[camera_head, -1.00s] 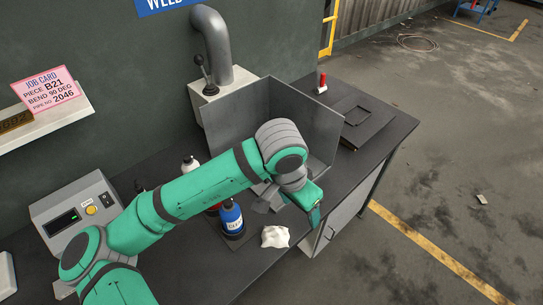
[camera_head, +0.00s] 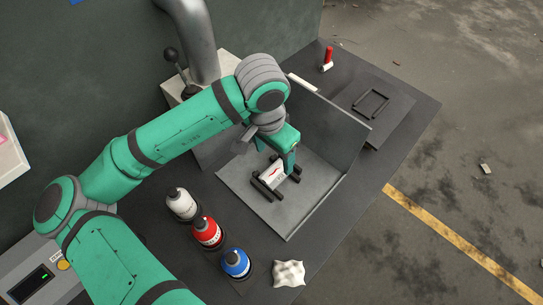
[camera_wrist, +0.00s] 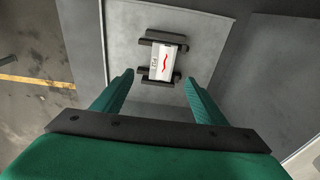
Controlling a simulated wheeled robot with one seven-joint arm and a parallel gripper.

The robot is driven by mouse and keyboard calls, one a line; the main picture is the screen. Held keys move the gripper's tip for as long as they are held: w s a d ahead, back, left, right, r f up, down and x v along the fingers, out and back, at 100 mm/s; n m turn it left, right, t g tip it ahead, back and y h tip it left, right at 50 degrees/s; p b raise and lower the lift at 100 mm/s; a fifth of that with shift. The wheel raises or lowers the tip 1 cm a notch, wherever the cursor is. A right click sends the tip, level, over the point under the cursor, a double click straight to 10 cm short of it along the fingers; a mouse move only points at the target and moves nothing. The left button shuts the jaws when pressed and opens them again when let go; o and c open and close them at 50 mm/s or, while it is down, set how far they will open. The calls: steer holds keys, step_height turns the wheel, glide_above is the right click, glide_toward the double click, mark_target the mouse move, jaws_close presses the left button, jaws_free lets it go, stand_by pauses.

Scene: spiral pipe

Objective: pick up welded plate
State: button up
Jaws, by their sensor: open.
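The welded plate (camera_head: 273,174) is a small pale piece with a red line on its face. It rests on a dark stand (camera_head: 263,190) with two bars, inside a grey metal booth (camera_head: 310,207). In the wrist view the plate (camera_wrist: 165,64) lies across both bars, with small dark marks on it. My gripper (camera_head: 283,160) is over the booth, just above the plate. In the wrist view my gripper (camera_wrist: 157,82) is open and empty, its two green fingers apart, with the plate beyond the fingertips. My gripper hides part of the plate in the head view.
White (camera_head: 182,204), red (camera_head: 207,233) and blue (camera_head: 236,264) bottles stand left of the booth, beside a crumpled white cloth (camera_head: 289,273). The booth's upright walls (camera_head: 325,118) rise behind my gripper. A red-topped item (camera_head: 328,59) and black frame (camera_head: 371,104) lie beyond.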

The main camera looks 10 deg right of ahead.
glide_above(276, 173)
steer(key=f, duration=0.4)
steer(key=shift+s+a+f, duration=0.2)
steer(key=shift+s+a, duration=0.15)
steer(key=shift+w+d+f, duration=0.1)
steer(key=shift+f, duration=1.45)
steer(key=shift+w+d+f, duration=0.1)
steer(key=shift+f, duration=1.45)
steer(key=shift+c, duration=0.6)
jaws_close()
